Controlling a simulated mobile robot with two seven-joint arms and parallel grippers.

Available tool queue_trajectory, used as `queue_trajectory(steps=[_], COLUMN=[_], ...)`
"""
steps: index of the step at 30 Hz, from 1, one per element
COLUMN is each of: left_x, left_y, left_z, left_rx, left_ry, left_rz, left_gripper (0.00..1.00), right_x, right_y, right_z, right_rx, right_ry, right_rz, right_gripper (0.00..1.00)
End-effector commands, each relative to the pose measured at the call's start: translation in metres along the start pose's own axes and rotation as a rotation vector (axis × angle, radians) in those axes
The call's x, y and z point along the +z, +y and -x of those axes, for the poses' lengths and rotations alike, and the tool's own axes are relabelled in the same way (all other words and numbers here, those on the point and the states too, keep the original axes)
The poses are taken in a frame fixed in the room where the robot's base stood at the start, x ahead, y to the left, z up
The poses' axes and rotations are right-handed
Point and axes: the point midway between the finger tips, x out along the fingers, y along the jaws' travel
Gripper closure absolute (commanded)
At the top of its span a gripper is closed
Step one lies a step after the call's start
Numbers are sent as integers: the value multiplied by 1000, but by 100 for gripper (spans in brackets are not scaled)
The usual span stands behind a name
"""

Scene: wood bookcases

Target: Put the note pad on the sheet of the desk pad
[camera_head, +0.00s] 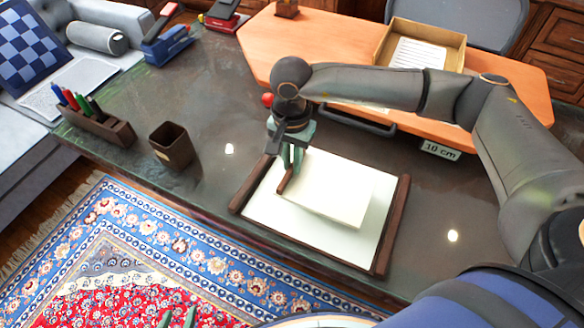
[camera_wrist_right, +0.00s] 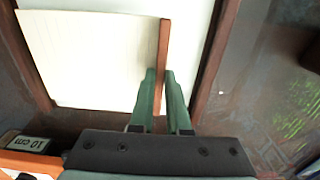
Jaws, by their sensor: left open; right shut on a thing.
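The note pad (camera_head: 335,188) is a cream block with a brown strip along one edge. My right gripper (camera_head: 291,165) is shut on that strip; in the right wrist view, its green fingers (camera_wrist_right: 164,95) pinch the strip beside the cream pages (camera_wrist_right: 90,55). The note pad is over the white sheet (camera_head: 300,228) of the desk pad, within its outline. I cannot tell whether it touches the sheet. The desk pad has dark brown side rails (camera_head: 393,225). My left gripper (camera_head: 178,317) is open and empty, with only its fingertips showing at the bottom edge over the rug.
A brown cup (camera_head: 172,147) and a pen holder (camera_head: 97,125) stand on the dark desk to the left. An orange raised board (camera_head: 300,50) carries a paper tray (camera_head: 455,52); a "10 cm" label (camera_head: 440,150) is at its front. The desk between cup and desk pad is clear.

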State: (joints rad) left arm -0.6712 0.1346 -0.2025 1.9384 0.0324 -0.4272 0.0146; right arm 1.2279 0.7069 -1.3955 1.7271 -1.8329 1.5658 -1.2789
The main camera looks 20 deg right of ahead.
Motion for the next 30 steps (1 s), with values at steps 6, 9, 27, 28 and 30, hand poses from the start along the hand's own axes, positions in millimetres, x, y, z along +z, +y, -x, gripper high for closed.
queue_trajectory(steps=[6, 9, 27, 28, 30], left_x=[-2, -4, 0, -1, -3], left_y=[0, -1, -2, -2, -1], left_z=[0, 2, -1, -1, 0], left_rx=[-1, -2, -4, -3, -1], left_ry=[1, 2, -3, -1, 2], left_rz=[0, 0, 0, 0, 0], left_gripper=[43, 43, 43, 43, 43], right_x=[-6, -6, -6, -6, -6], right_y=[-3, -3, -4, -4, -4], right_z=[-15, -30, -42, -42, -42], right_rx=[4, 4, 1, 1, 1], right_ry=[0, -2, 0, 0, 0], right_rz=[0, -1, -1, -1, -1], right_gripper=[100, 100, 69, 65, 57])
